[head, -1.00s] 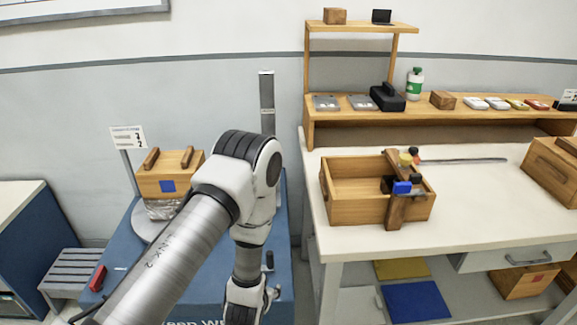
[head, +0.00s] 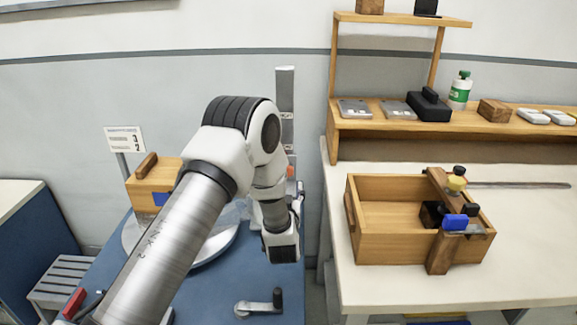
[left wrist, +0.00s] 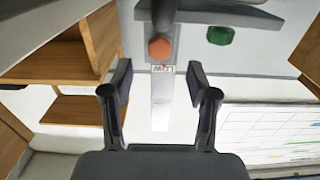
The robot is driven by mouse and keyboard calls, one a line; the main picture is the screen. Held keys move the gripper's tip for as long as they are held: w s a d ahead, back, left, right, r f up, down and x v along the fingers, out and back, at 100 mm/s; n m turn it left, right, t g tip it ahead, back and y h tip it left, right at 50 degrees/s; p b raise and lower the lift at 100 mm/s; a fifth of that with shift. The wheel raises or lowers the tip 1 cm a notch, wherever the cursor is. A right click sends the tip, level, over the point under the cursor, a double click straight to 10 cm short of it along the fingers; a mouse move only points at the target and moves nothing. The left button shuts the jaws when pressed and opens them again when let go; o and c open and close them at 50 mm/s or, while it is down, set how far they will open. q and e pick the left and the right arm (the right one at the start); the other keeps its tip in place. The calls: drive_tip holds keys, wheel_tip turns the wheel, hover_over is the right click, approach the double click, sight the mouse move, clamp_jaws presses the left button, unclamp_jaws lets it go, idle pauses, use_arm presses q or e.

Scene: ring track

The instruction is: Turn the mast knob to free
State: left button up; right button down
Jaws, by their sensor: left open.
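The grey mast (head: 285,95) stands upright behind the blue base, left of the workbench. An orange-red hexagonal knob (left wrist: 160,47) shows on the mast in the left wrist view, above a small lettered label (left wrist: 162,69). In the head view only a small orange patch shows beside my wrist. My left gripper (left wrist: 159,88) is open and empty, its two fingers apart. The knob lies ahead of the fingertips and appears apart from them. In the head view my left gripper (head: 282,245) is partly hidden by its own wrist, in front of the mast. My right gripper is out of view.
A blue-topped unit (head: 215,285) carries a crank (head: 260,306), a round plate (head: 215,249) and a wooden crate (head: 150,188). On the workbench (head: 400,290) at right stands an open wooden box (head: 385,250). A green thing (left wrist: 220,35) shows right of the knob.

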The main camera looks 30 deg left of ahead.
use_arm(q)
drive_tip(key=x, duration=0.7)
drive_tip(key=shift+w+a+r, duration=0.1)
drive_tip(key=shift+w+r, duration=0.05)
drive_tip(key=shift+w, duration=0.1)
drive_tip(key=shift+s, duration=0.1)
drive_tip(key=shift+r, duration=0.1)
drive_tip(key=shift+c, duration=0.3)
clamp_jaws()
